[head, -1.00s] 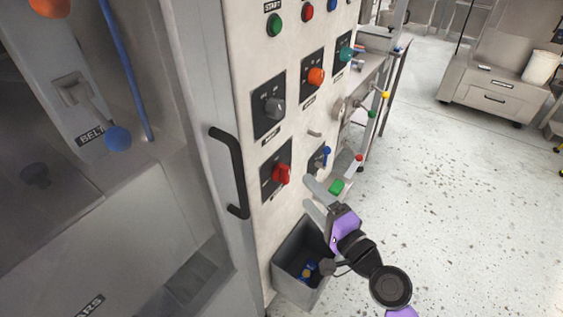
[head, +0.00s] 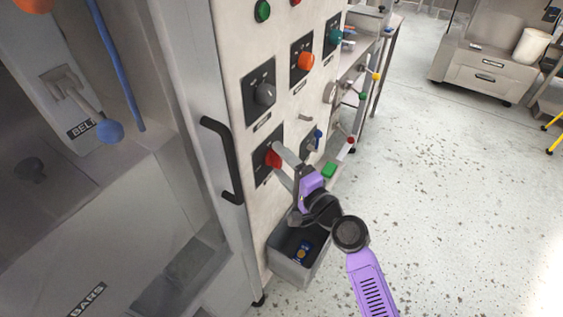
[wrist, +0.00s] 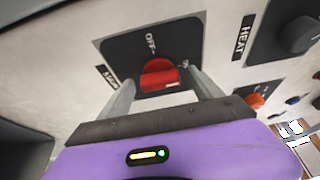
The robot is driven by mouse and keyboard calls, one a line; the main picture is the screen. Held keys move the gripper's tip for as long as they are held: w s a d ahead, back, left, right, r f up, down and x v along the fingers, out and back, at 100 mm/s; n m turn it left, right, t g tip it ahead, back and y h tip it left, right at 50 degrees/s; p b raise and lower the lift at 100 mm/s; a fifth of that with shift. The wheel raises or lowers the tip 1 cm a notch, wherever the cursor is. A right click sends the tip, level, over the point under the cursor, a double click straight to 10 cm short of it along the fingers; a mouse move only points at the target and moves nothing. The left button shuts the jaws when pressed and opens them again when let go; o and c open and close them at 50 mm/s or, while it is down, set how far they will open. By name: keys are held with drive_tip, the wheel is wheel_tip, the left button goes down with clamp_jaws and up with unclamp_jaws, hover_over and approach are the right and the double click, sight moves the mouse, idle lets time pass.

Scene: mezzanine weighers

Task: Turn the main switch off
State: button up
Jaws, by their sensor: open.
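The main switch is a red rotary knob (wrist: 158,76) on a black plate (wrist: 128,50), with "OFF" and another mark, partly hidden, printed around it. In the head view the red knob (head: 273,156) sits low on the pale panel. My gripper (wrist: 162,92) is open, with one finger on each side of the knob in the wrist view. In the head view my gripper (head: 285,168) is right at the knob, and its fingers partly cover it. I cannot tell whether the fingers touch it.
A grey dial (head: 264,94), an orange dial (head: 305,61) and a blue toggle (head: 318,139) are close by on the panel. A black door handle (head: 222,160) stands out at left. A grey bin (head: 290,268) hangs below. Open floor lies right.

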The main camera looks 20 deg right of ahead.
drive_tip(key=shift+c, duration=0.2)
drive_tip(key=c, duration=1.3)
drive_tip(key=shift+f, duration=0.1)
drive_tip(key=shift+c, duration=0.2)
